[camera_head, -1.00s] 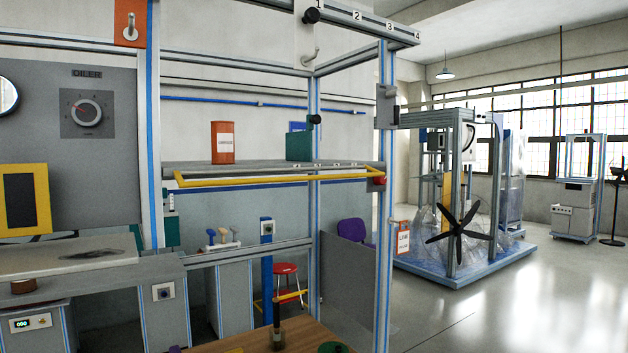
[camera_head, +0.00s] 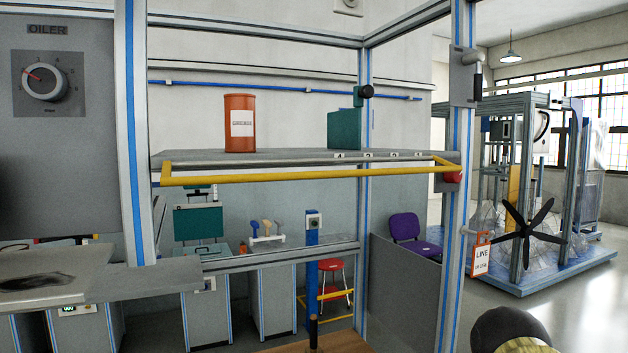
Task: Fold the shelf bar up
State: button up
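The shelf bar (camera_head: 310,177) is a long yellow U-shaped rail along the front of a grey shelf (camera_head: 285,156). It lies about level, just below the shelf's front edge, with its short arms running back at both ends. A red knob (camera_head: 453,178) sits by its right end, at the right upright post. An orange can (camera_head: 239,122) and a teal box (camera_head: 344,128) stand on the shelf behind the bar. My gripper does not show. A dark rounded part with a pale yellow edge shows at the bottom right; I cannot tell what it is.
Aluminium posts (camera_head: 133,130) with blue strips frame the shelf left and right. A grey worktop (camera_head: 100,285) juts out at the lower left. A "LINE" sign (camera_head: 481,255) hangs on the right post. Open floor (camera_head: 580,310) lies at the right.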

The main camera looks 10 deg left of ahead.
aim_at(166, 179)
jog(key=u, duration=1.25)
jog(key=k, duration=0.8)
jog(key=z, duration=0.85)
